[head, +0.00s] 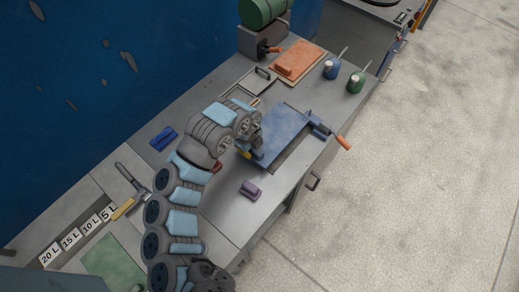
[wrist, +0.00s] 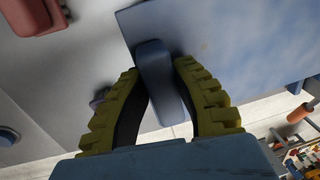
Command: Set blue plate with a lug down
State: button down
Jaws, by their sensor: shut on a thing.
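The blue plate (head: 286,132) is a flat panel over the right part of the grey bench, beside a clamp with an orange handle (head: 343,143). Its raised blue lug (wrist: 155,60) stands between my two yellow ridged fingers in the wrist view, where the plate (wrist: 235,40) spreads to the upper right. My gripper (wrist: 158,85) is shut on the lug; in the head view my gripper (head: 251,149) is at the plate's left edge, partly hidden by my arm. A dark strip shows along the plate's near right edge. I cannot tell whether the plate touches the surface below.
A purple block (head: 251,190) and a blue block (head: 163,138) lie on the bench. Behind the plate are a metal frame (head: 259,82), an orange plate (head: 297,63), and blue (head: 332,68) and green (head: 356,82) oil cans. The bench's front edge is close on the right.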

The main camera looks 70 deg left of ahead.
notch_tip(320, 180, down, 5)
jog(key=shift+w+f, duration=0.1)
jog(key=shift+f, duration=0.1)
jog(key=shift+w+a+r, duration=0.1)
jog(key=shift+w+a, duration=0.2)
jog(key=shift+w, duration=0.3)
jog(key=shift+w+a, duration=0.35)
jog(key=shift+w, duration=0.25)
jog(key=shift+w+a+r, duration=0.1)
jog(key=shift+w+a, duration=0.2)
jog(key=shift+w, duration=0.3)
jog(key=shift+s+f, duration=0.15)
jog(key=shift+f, duration=0.55)
jog(key=c, duration=1)
grip_release()
jog(key=r, duration=0.8)
jog(key=s+r, duration=0.1)
jog(key=r, duration=0.3)
jog(key=shift+s+d, duration=0.1)
jog(key=shift+d, duration=0.3)
